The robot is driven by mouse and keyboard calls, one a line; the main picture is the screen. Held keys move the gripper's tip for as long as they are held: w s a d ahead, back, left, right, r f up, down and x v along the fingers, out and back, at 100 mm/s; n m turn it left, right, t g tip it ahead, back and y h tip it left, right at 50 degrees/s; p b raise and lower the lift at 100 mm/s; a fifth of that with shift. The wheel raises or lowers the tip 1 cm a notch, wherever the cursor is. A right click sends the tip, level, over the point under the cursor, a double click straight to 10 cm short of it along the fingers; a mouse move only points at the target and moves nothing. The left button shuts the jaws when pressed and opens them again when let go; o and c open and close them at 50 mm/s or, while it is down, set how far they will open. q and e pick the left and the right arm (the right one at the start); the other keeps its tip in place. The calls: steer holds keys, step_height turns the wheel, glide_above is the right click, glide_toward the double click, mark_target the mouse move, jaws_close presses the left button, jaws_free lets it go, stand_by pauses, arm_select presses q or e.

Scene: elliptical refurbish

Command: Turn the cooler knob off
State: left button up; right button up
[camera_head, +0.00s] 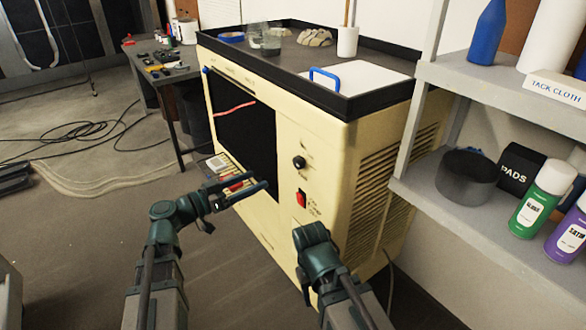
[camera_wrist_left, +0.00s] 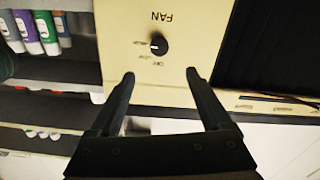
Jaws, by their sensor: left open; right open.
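The cooler (camera_head: 335,150) is a cream cabinet with a dark front panel. Its round black knob (camera_head: 299,162) sits on the front, above a red switch (camera_head: 301,198). In the left wrist view the knob (camera_wrist_left: 160,44) appears upside down under the word FAN, with its white mark toward the picture's left, by a small label. My left gripper (camera_head: 257,180) is open and empty in front of the cooler, left of and slightly below the knob. In the wrist view its fingertips (camera_wrist_left: 161,77) are apart, with the knob beyond the gap, not touched. My right arm shows low in front, its fingers hidden.
A dark-rimmed tray top (camera_head: 380,103) on the cooler holds a blue-handled white panel (camera_head: 355,83) and a white cup (camera_head: 347,42). Grey shelves (camera_head: 420,188) with bottles and cans stand close on the right. A tool table (camera_head: 150,72) and floor cables (camera_head: 75,130) are at left.

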mark_target(296, 163)
arm_select(q)
steer(key=x, duration=1.3)
steer(key=shift+w+d, duration=0.2)
steer(key=shift+d, duration=0.1)
jaws_close()
